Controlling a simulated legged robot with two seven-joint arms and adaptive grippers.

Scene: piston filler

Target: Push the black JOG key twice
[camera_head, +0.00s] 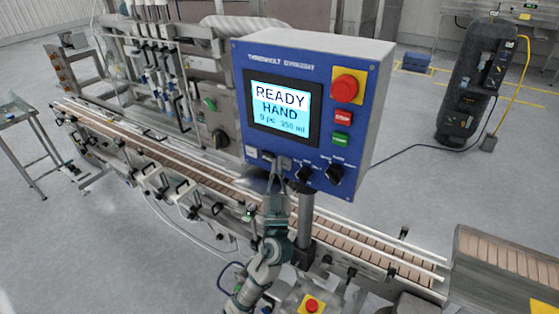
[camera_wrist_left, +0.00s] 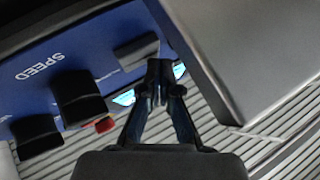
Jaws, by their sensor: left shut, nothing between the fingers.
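The blue control panel (camera_head: 220,100) fills the middle of the head view, its screen (camera_head: 281,112) reading READY, HAND, 0 pc 250 ml. My left gripper (camera_head: 279,165) is shut and empty at the panel's lower edge, in front of its row of small keys. In the left wrist view the shut fingertips (camera_wrist_left: 160,70) are beside a dark key (camera_wrist_left: 136,50) on the blue face. This may be the JOG key; I cannot read its label. I cannot tell whether the fingers touch it. My right gripper is not in view.
Black knobs (camera_head: 334,175) sit right of the fingers; a knob near the SPEED label (camera_wrist_left: 80,97) also shows in the wrist view. A red emergency button (camera_head: 346,88), a red STOP key (camera_head: 343,118) and a green key (camera_head: 341,140) are above. A conveyor (camera_head: 350,245) runs below.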

